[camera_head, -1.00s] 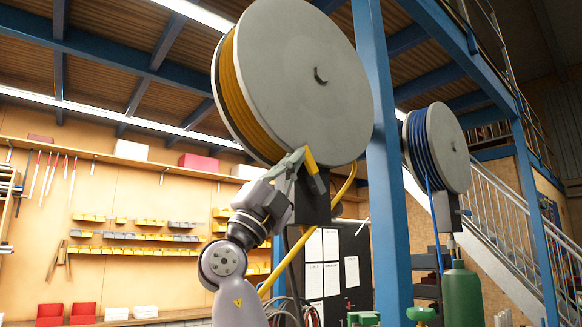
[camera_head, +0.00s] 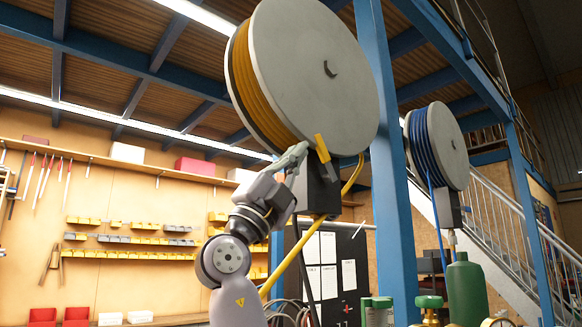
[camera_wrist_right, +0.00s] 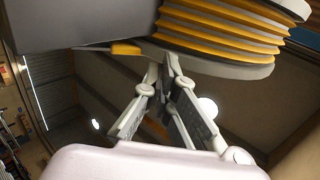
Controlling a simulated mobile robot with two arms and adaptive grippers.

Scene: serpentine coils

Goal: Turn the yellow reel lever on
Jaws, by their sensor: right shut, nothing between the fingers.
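The large grey reel (camera_head: 318,75) with yellow hose hangs high in the middle of the head view. Its yellow lever (camera_head: 322,148) sticks out at the reel's lower edge, just above the dark bracket box (camera_head: 318,190). My right gripper (camera_head: 303,147) is shut and empty, its tips just left of the lever, with a small apparent gap. In the right wrist view, the gripper (camera_wrist_right: 167,60) points up to the reel's hose coils (camera_wrist_right: 220,38), and the lever (camera_wrist_right: 126,48) lies left of the fingertips. Contact cannot be made out. My left gripper is not in view.
A blue post (camera_head: 385,170) stands right of the reel. A second reel (camera_head: 437,147) with blue hose hangs beyond it. A yellow hose (camera_head: 290,257) runs down beside my right arm. A green cylinder (camera_head: 467,290) stands at lower right.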

